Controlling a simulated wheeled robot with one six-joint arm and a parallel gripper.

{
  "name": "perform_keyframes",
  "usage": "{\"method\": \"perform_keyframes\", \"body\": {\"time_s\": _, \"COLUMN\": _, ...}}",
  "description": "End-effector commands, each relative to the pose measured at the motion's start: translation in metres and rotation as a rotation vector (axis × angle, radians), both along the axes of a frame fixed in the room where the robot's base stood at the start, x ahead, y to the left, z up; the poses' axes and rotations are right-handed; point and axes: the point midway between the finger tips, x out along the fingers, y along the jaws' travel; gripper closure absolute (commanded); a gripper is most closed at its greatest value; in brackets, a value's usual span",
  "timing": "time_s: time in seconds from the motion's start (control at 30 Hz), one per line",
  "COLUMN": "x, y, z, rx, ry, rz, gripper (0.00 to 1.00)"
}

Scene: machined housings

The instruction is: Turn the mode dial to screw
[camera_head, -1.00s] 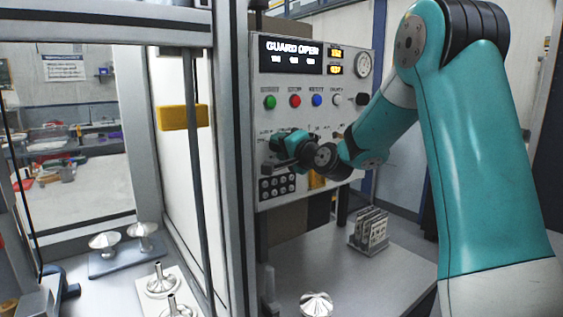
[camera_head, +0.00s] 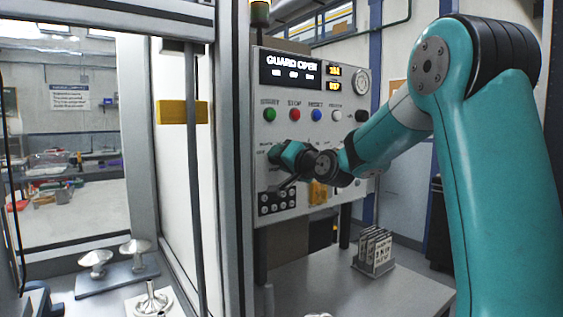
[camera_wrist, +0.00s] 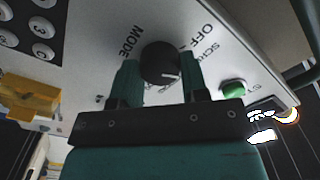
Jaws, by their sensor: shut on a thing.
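The mode dial (camera_wrist: 160,63) is a round black knob with a white pointer mark, on the pale control panel (camera_wrist: 97,60). The wrist view shows the printed words MODE and OFF beside it, and part of a word that looks like SCREW. My gripper (camera_wrist: 160,80) has its two green fingers on either side of the dial and is shut on it. In the head view my gripper (camera_head: 283,165) reaches the panel's left side, below the green button (camera_head: 269,114). My wrist hides the dial there.
A black keypad (camera_head: 277,201) and a yellow part (camera_head: 318,192) sit below my gripper on the panel. Red (camera_head: 294,114) and blue (camera_head: 316,115) buttons are above. The machine's door frame (camera_head: 233,150) stands close on the left. A rack of plates (camera_head: 374,250) stands on the table (camera_head: 340,290).

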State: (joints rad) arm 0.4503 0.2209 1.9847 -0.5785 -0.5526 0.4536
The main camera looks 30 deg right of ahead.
Motion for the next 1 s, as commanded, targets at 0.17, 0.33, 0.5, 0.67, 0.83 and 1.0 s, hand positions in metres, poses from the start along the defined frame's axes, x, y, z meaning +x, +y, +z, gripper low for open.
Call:
{"method": "perform_keyframes", "body": {"time_s": 0.17, "x": 0.000, "y": 0.000, "z": -0.001, "rx": 0.001, "ry": 0.003, "rz": 0.000, "gripper": 0.83}}
{"method": "perform_keyframes", "body": {"time_s": 0.33, "x": 0.000, "y": 0.000, "z": -0.001, "rx": 0.002, "ry": 0.002, "rz": 0.001, "gripper": 0.33}}
{"method": "perform_keyframes", "body": {"time_s": 0.5, "x": 0.000, "y": 0.000, "z": 0.000, "rx": 0.002, "ry": 0.001, "rz": 0.000, "gripper": 0.33}}
{"method": "perform_keyframes", "body": {"time_s": 0.67, "x": -0.003, "y": 0.000, "z": -0.001, "rx": 0.002, "ry": 0.000, "rz": 0.000, "gripper": 0.33}}
{"method": "perform_keyframes", "body": {"time_s": 0.83, "x": -0.027, "y": -0.002, "z": -0.003, "rx": 0.001, "ry": -0.002, "rz": -0.004, "gripper": 0.33}}
{"method": "perform_keyframes", "body": {"time_s": 1.0, "x": -0.070, "y": -0.004, "z": -0.004, "rx": 0.000, "ry": -0.002, "rz": -0.006, "gripper": 0.33}}
